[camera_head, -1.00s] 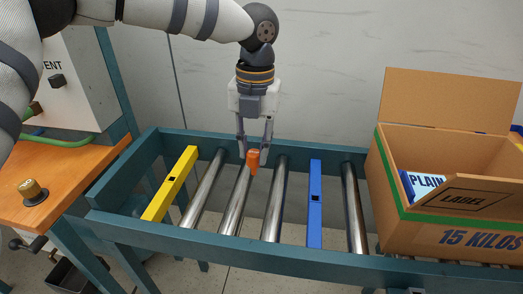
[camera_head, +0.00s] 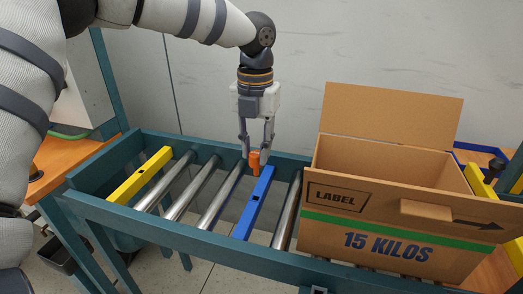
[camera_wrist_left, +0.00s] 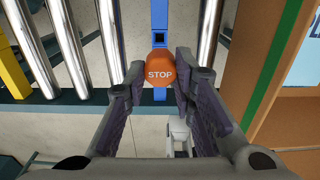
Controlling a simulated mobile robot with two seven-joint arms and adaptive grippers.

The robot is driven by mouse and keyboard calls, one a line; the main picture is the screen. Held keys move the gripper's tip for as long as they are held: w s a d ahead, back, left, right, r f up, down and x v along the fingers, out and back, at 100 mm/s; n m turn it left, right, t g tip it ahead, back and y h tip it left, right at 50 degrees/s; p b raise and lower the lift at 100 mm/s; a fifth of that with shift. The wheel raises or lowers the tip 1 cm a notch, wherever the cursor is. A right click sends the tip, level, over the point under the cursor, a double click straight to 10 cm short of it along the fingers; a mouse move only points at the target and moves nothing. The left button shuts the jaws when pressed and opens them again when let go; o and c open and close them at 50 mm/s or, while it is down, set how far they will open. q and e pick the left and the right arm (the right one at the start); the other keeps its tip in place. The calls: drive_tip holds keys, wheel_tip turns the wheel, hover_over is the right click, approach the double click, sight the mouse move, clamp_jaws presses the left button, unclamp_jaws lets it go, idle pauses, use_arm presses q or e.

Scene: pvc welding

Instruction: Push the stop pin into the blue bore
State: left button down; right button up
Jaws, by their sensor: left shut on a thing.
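My left gripper (camera_head: 256,153) is shut on the orange stop pin (camera_head: 254,163), which hangs upright below its fingertips. In the left wrist view the pin's round top (camera_wrist_left: 160,72) shows the word STOP between the two fingers (camera_wrist_left: 157,85). The blue crossbar (camera_head: 252,211) lies across the roller frame, with a small dark square bore (camera_head: 256,202) in its top. The pin is over the far part of the bar, behind the bore, and appears above it. In the wrist view the bore (camera_wrist_left: 158,39) shows just beyond the pin. My right gripper is not in view.
A yellow crossbar (camera_head: 141,176) with its own bore lies left among the metal rollers (camera_head: 217,197). A large open cardboard box (camera_head: 352,221) stands on the rollers to the right, close to the blue bar. The teal frame (camera_head: 171,232) runs along the front.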

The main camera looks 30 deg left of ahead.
sight(255, 169)
use_arm(q)
drive_tip(key=shift+a, duration=0.2)
drive_tip(key=shift+d+f, duration=0.1)
drive_tip(key=shift+f, duration=2.85)
drive_tip(key=shift+f, duration=2.05)
drive_tip(key=c, duration=1.3)
unclamp_jaws()
wheel_tip(255, 169, up, 12)
